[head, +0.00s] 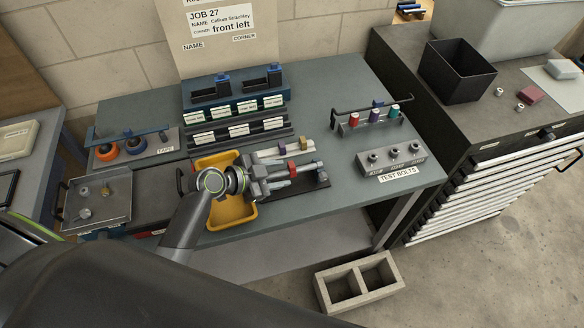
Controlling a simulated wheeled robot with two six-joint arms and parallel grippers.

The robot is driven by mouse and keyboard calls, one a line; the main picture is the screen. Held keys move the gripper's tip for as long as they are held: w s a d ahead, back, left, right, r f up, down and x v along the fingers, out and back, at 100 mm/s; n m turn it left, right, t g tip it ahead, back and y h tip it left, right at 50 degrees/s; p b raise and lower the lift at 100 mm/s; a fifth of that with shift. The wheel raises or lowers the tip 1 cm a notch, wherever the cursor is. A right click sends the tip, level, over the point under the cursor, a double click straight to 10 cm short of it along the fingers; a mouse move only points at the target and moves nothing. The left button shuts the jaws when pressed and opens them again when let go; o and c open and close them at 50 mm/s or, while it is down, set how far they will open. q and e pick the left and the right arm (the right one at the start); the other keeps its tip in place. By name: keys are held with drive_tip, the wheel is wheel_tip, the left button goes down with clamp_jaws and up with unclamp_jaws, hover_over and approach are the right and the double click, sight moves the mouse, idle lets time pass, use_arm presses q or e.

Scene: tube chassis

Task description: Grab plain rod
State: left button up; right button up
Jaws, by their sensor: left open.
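My left gripper (290,178) reaches in from the left over the worktable, its jaws open and pointing right. It is above a dark stand (312,187) at the table's front middle. A red block (292,167) shows close to the fingers. I cannot tell which bar is the plain rod; grey parts overlap the gripper, and contact is unclear. My right gripper is not in view.
A yellow bin (241,216) lies partly under my left wrist. Labelled racks (238,128) stand behind. A TEST BOLTS block (391,158) and a rack of coloured spools (373,117) are at right. A metal tray (97,200) and tape rolls (134,146) are at left.

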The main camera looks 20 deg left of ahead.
use_arm(q)
drive_tip(key=shift+p+x, duration=0.35)
drive_tip(key=shift+x, duration=1.1)
drive_tip(key=shift+c, duration=0.2)
clamp_jaws()
